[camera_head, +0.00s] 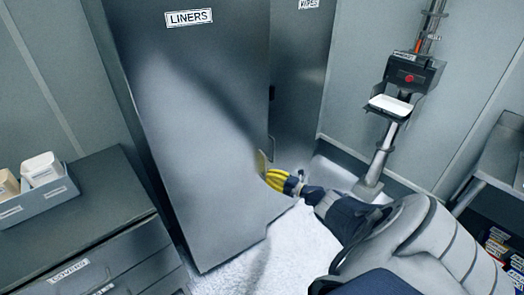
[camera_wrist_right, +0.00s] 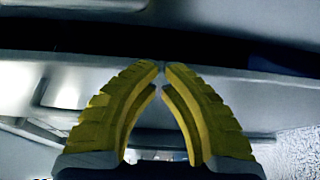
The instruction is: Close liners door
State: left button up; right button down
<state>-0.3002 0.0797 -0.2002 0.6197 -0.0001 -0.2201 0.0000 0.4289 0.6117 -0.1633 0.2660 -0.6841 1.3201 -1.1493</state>
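The grey liners door (camera_head: 205,130) is a tall panel with a LINERS label (camera_head: 189,17) near its top. Its right edge stands in front of the neighbouring locker, so it looks swung out, but how far is hard to tell. My right gripper (camera_head: 264,168) has yellow fingers and is at the door's right edge, below mid-height. In the right wrist view its fingertips (camera_wrist_right: 162,66) meet, with nothing visible between them. A grey edge runs behind the tips; I cannot tell whether they touch it. My left gripper is not in view.
A second labelled locker (camera_head: 300,85) stands behind the door's right edge. A dark drawer cabinet (camera_head: 85,225) with a grey bin (camera_head: 40,200) is at left. A pole-mounted device with a white tray (camera_head: 390,105) and a shelf unit are at right. Pale floor shows below the door.

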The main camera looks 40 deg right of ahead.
jog(key=shift+w+d+r, duration=0.1)
jog(key=shift+w, duration=0.2)
dwell(0.5)
